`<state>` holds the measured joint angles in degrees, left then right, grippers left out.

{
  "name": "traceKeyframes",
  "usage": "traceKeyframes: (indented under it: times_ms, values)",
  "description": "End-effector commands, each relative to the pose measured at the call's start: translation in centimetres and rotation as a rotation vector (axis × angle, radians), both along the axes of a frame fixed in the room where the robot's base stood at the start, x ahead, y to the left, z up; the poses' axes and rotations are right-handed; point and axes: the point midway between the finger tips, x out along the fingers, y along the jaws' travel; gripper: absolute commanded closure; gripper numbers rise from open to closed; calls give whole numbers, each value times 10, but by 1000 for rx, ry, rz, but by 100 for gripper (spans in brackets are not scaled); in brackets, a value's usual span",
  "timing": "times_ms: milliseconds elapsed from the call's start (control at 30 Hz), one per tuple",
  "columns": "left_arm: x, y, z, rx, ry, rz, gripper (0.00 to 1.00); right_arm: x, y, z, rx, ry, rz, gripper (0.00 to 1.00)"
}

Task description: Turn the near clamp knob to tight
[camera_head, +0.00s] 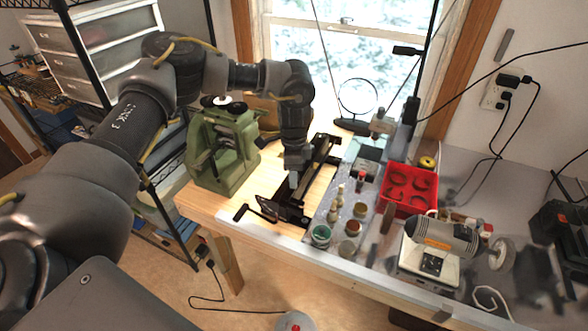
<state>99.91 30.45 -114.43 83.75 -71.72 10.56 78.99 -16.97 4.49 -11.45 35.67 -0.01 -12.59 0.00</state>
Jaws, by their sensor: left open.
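A long black clamp tool (318,160) lies on the wooden part of the bench. Its near end carries a black jaw or plate (294,217) and a thin crank-like handle (241,213) sticking out to the left. I cannot clearly make out which part is the near clamp knob, or how tight it is. My left gripper (293,183) points down just above the tool's near end; its arm comes in from the left and hides part of the tool. Its fingers are small and dark here, open, with nothing visible between them. I cannot tell whether they touch the tool. My right gripper is not in view.
A green metal machine (220,147) stands left of the tool. To the right are small jars and bottles (321,235), a red tray (408,189) and a bench grinder (437,241). A magnifier (357,97) stands by the window. The bench's front edge is close below the tool.

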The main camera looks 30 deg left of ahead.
Motion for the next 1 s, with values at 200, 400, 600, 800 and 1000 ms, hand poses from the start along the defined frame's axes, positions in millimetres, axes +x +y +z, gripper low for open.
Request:
traceKeyframes:
  times_ms: [200, 400, 600, 800, 1000]
  values:
    - [0, 0, -2, -1, 0, 0, 50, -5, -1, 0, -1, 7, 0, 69]
    - [0, 0, -2, -1, 0, 0, 66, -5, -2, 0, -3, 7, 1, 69]
    - [0, 0, -2, -1, 0, 0, 93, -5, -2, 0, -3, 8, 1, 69]
    - [0, 0, -2, -1, 0, -12, 94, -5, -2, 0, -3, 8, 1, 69]
    - [0, -1, -2, -3, 0, -81, 94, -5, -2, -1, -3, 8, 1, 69]
